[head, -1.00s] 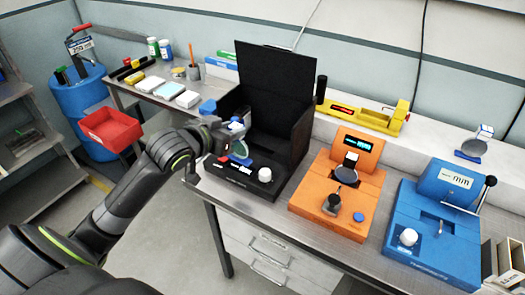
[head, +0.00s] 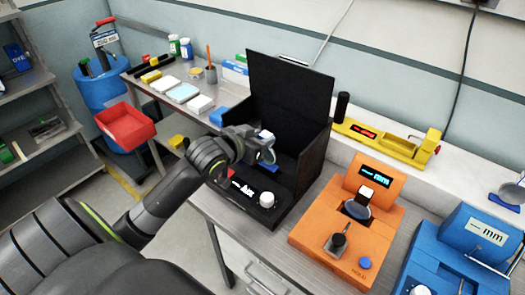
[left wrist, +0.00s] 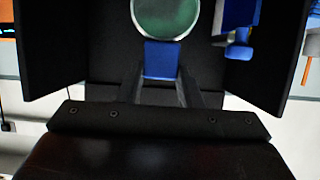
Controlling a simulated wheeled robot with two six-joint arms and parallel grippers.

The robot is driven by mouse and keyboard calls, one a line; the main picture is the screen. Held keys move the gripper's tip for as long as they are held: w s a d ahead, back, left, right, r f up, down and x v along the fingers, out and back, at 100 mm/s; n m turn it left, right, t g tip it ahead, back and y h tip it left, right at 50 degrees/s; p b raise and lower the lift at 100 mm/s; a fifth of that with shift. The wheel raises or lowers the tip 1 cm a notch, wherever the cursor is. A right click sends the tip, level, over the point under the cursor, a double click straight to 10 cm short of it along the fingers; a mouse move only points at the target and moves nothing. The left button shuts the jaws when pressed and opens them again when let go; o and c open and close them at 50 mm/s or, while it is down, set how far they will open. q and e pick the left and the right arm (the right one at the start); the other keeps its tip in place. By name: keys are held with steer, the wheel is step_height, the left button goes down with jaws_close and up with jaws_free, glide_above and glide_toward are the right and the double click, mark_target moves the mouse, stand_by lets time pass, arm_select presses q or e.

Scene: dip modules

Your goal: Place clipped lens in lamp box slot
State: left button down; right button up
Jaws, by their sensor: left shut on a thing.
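The lamp box (head: 288,105) is black, with an open front, a tall back panel and a white knob and small display on its front base. My left gripper (head: 256,150) is shut on the clipped lens (head: 267,155), held up at the box's open front. In the left wrist view, the round greenish lens (left wrist: 166,16) stands above its blue clip (left wrist: 160,60), which is between my fingertips. A blue holder (left wrist: 240,20) shows to the right of the lens, against the dark interior. The arm hides part of the box base, and I cannot make out the slot. My right gripper is not in view.
An orange instrument (head: 345,235) stands right of the box, with a blue one (head: 450,260) beyond it. A yellow device (head: 385,137) lies on the ledge behind. Small cases (head: 184,93) and bottles are on the back-left bench. A red bin (head: 125,125) is at the left.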

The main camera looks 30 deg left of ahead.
arm_select(q)
steer(key=f, duration=0.4)
steer(key=shift+w+f, duration=0.15)
steer(key=shift+w, duration=0.05)
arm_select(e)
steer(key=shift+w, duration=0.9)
arm_select(q)
steer(key=shift+f, duration=0.1)
steer(key=c, duration=1.1)
jaws_free()
steer(key=shift+o, duration=0.4)
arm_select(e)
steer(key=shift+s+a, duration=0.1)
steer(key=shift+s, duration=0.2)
arm_select(q)
steer(key=v, duration=1.2)
steer(key=shift+r, duration=0.2)
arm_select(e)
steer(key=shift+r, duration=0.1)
